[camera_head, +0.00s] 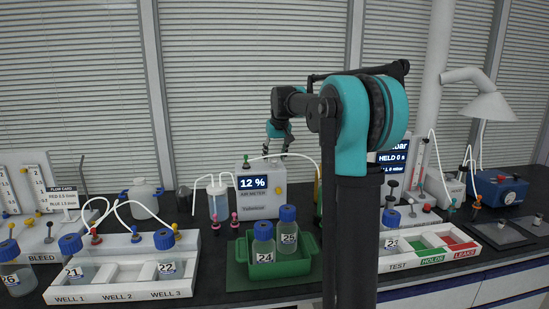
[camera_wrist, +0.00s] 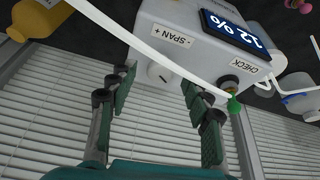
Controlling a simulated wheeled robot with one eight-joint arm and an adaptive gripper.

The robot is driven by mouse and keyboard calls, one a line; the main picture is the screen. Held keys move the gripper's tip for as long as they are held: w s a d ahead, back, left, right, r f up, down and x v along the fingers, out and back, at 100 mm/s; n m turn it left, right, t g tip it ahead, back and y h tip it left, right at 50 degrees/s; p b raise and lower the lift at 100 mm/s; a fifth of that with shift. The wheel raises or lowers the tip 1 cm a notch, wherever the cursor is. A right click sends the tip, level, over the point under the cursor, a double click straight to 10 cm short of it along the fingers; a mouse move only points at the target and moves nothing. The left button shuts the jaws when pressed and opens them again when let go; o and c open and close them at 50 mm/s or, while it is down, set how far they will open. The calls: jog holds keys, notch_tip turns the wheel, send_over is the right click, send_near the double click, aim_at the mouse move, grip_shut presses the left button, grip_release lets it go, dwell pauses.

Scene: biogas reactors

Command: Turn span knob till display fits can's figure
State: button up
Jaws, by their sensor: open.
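The air meter (camera_head: 262,200) is a pale box on the bench, its lit blue display (camera_head: 253,182) reading 12 %. The wrist view shows the display (camera_wrist: 235,28) upside down, with the SPAN label (camera_wrist: 171,35) and CHECK label (camera_wrist: 243,65) on the box. A pale round span knob with a dark mark (camera_wrist: 160,73) is below the SPAN label. My gripper (camera_wrist: 160,104) is open, its fingers apart on either side of the knob and apparently not touching it. In the head view, my gripper (camera_head: 279,150) is above the meter. A yellow can (camera_wrist: 42,18) shows partly; its figure is not visible.
A white tube (camera_wrist: 140,45) crosses over the meter near my fingers, ending near a green fitting (camera_wrist: 233,104). The green tray (camera_head: 240,248) with capped bottles stands in front. White well racks (camera_head: 120,290) are left. Window blinds are behind the meter.

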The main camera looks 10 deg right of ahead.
jog(key=shift+w+f, duration=0.1)
jog(key=shift+f, duration=0.2)
jog(key=shift+c, duration=0.5)
grip_shut()
